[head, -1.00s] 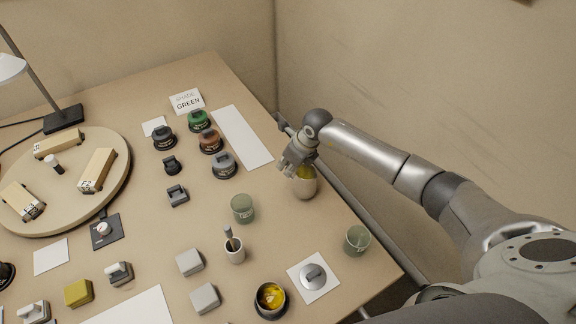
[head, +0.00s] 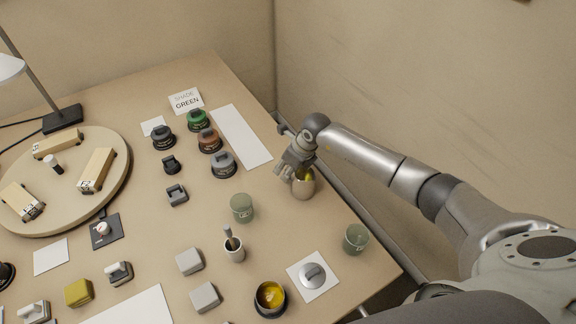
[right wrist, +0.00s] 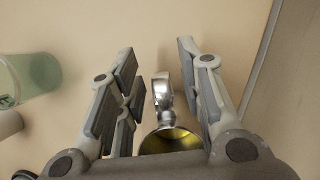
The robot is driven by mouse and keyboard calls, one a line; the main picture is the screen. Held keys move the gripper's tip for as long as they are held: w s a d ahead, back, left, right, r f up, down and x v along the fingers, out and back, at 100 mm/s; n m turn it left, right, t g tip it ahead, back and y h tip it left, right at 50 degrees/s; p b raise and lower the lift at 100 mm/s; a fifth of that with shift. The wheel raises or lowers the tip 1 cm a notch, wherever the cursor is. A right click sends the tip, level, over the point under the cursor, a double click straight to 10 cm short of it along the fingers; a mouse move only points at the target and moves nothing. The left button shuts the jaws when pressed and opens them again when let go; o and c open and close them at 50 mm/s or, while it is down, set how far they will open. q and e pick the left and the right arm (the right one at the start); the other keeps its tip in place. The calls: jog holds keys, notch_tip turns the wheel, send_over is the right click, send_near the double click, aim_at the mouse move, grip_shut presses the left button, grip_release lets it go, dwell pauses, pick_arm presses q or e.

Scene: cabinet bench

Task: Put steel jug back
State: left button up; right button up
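The steel jug (head: 304,188) stands upright near the right edge of the table in the head view, with yellow inside its mouth. In the right wrist view its rim and yellow inside (right wrist: 170,140) show at the bottom, and its handle (right wrist: 162,92) points up between my fingers. My right gripper (head: 283,168) is at the jug's upper left side. In the right wrist view my right gripper (right wrist: 160,85) is open, its fingers on both sides of the handle with gaps. My left gripper is not in view.
A green-tinted glass (head: 242,208) stands left of the jug, another glass (head: 356,239) at the table's right edge. A dark bowl (head: 270,298) with yellow contents is in front. A white strip (head: 242,138) lies behind. Bare table surrounds the jug.

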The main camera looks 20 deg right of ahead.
jog(key=shift+r, duration=0.2)
jog(key=shift+d+r, duration=0.1)
jog(key=shift+r, duration=0.1)
jog(key=b+v, duration=0.1)
jog(key=v, duration=1)
jog(key=shift+s+r+b, duration=0.15)
jog(key=shift+r+b, duration=0.05)
jog(key=shift+b, duration=0.15)
dwell(0.6)
